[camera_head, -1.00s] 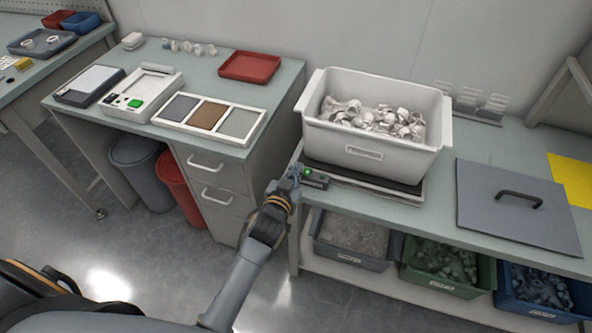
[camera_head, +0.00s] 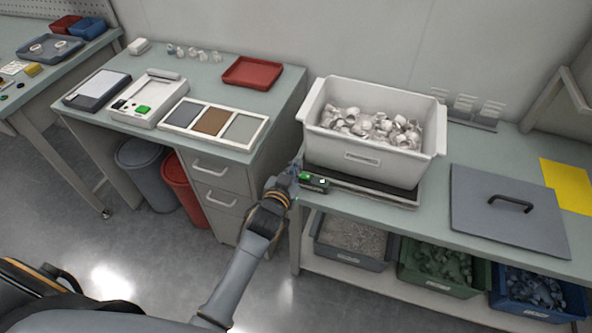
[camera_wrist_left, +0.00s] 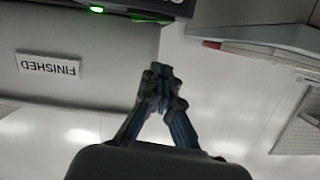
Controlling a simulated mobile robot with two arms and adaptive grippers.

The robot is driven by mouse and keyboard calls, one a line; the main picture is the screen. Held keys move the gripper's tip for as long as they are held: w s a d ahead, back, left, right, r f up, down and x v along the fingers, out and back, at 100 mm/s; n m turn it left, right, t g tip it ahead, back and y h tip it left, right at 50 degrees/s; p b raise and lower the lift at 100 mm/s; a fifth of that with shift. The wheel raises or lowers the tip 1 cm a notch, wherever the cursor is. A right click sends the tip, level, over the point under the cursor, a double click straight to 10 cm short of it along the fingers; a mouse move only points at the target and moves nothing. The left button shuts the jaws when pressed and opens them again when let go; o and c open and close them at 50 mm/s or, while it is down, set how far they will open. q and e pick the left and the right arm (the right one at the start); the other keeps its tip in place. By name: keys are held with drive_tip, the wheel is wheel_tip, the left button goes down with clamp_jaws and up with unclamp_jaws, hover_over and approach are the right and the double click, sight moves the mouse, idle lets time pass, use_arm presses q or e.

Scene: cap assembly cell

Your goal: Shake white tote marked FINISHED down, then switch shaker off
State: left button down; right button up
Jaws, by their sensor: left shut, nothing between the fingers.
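The white tote (camera_head: 362,158) stands upright on the dark shaker plate (camera_head: 398,191), heaped with white caps (camera_head: 370,126). Its label reads FINISHED, upside down in the left wrist view (camera_wrist_left: 48,65). The shaker's switch box (camera_head: 315,183) sits at the plate's front left corner, with a green button and a bright light to its right. A green light shows on the box in the left wrist view (camera_wrist_left: 97,9). My left gripper (camera_head: 294,167) is at the left end of the box; its fingers (camera_wrist_left: 161,76) are closed and empty. Contact is unclear. My right gripper is out of view.
A grey lid (camera_head: 490,225) with a handle lies right of the tote, beside a yellow sheet (camera_head: 568,184). Grey, green and blue bins (camera_head: 440,284) fill the shelf below. The left desk holds a three-panel tray (camera_head: 212,143) and red tray (camera_head: 252,88).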

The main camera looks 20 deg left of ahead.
use_arm(q)
drive_tip(key=b+v, duration=0.1)
drive_tip(key=v, duration=0.9)
drive_tip(key=shift+a+b, duration=0.3)
drive_tip(key=shift+f, duration=0.1)
drive_tip(key=s+d+f+m+g+h, duration=0.1)
drive_tip(key=s+f+g, duration=0.45)
drive_tip(key=f, duration=1.05)
drive_tip(key=s+f+g, duration=0.2)
drive_tip(key=s+f, duration=0.6)
drive_tip(key=f, duration=0.8)
drive_tip(key=s+a+f+g, duration=0.2)
drive_tip(key=s+f, duration=0.3)
drive_tip(key=s, duration=0.4)
drive_tip(key=s+a+f+g, duration=0.2)
drive_tip(key=s+f, duration=0.3)
drive_tip(key=s, duration=0.4)
drive_tip(key=s+a+f+g+y, duration=0.1)
drive_tip(key=s+a+f+g, duration=0.1)
drive_tip(key=s+f, duration=0.3)
drive_tip(key=s, duration=0.4)
drive_tip(key=shift+s+a+f+g, duration=0.15)
drive_tip(key=shift+s+a+g, duration=0.1)
drive_tip(key=shift+a+g, duration=0.1)
